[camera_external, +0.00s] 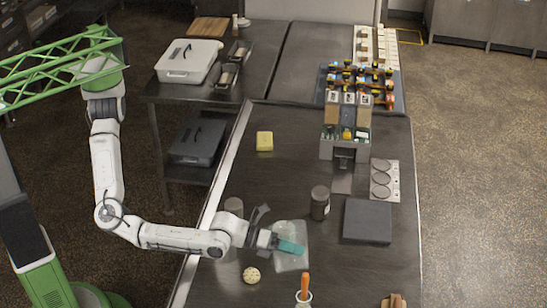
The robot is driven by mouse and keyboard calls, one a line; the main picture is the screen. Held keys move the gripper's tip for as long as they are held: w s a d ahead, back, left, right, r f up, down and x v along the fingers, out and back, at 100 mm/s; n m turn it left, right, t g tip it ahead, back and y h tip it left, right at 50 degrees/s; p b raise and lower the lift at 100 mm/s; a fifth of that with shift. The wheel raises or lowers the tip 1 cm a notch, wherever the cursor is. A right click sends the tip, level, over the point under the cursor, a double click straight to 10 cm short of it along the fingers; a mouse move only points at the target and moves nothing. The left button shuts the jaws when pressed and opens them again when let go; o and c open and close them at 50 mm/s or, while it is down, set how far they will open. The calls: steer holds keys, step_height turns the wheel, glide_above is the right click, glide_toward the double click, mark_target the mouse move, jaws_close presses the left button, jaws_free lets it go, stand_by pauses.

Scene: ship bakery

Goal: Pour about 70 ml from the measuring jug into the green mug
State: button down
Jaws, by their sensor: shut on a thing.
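My gripper (266,239) is low over the near part of the dark worktop, reaching in from the left. It is shut on a small teal thing (291,248), which lies roughly level and points right. I cannot tell whether this is the green mug or part of the measuring jug. A pale, see-through shape (293,264) shows around and under it, perhaps a tray or mat. I cannot make out the measuring jug for certain, nor any liquid or its level.
The worktop's middle is mostly clear.

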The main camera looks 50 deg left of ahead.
mark_target(291, 225)
steer(key=shift+w+a+r+n+h+p, duration=0.2)
steer(key=shift+w+a+r+n+p, duration=0.1)
steer(key=shift+r, duration=0.3)
steer(key=shift+w+a+r+n+h+p, duration=0.2)
steer(key=shift+a+r+n, duration=0.1)
steer(key=shift+r, duration=0.5)
steer(key=shift+w+a+r+n+h, duration=0.15)
steer(key=shift+a+r+n+h, duration=0.2)
steer(key=shift+r+n, duration=0.2)
steer(key=shift+w+a+r+p, duration=0.2)
steer(key=shift+a+r+p, duration=0.1)
steer(key=shift+a, duration=0.15)
steer(key=shift+w+a+r+n+h, duration=0.4)
steer(key=shift+a+r+n, duration=0.3)
steer(key=shift+a, duration=0.2)
stand_by(0.9)
steer(key=d+f+m, duration=0.1)
steer(key=s+d+f+m, duration=0.1)
steer(key=d, duration=0.1)
steer(key=s+d+f+m+y, duration=0.1)
steer(key=shift+d+f, duration=0.2)
steer(key=shift+d, duration=0.1)
steer(key=shift+s+d+f+m+y+b, duration=0.15)
steer(key=shift+d+f+m+b, duration=0.1)
steer(key=shift+f+m+b, duration=0.15)
steer(key=shift+w+d+f+m+y+b, duration=0.1)
steer(key=shift+d+f+m+b, duration=0.15)
steer(key=shift+f+b, duration=0.2)
steer(key=shift+f, duration=0.1)
stand_by(1.1)
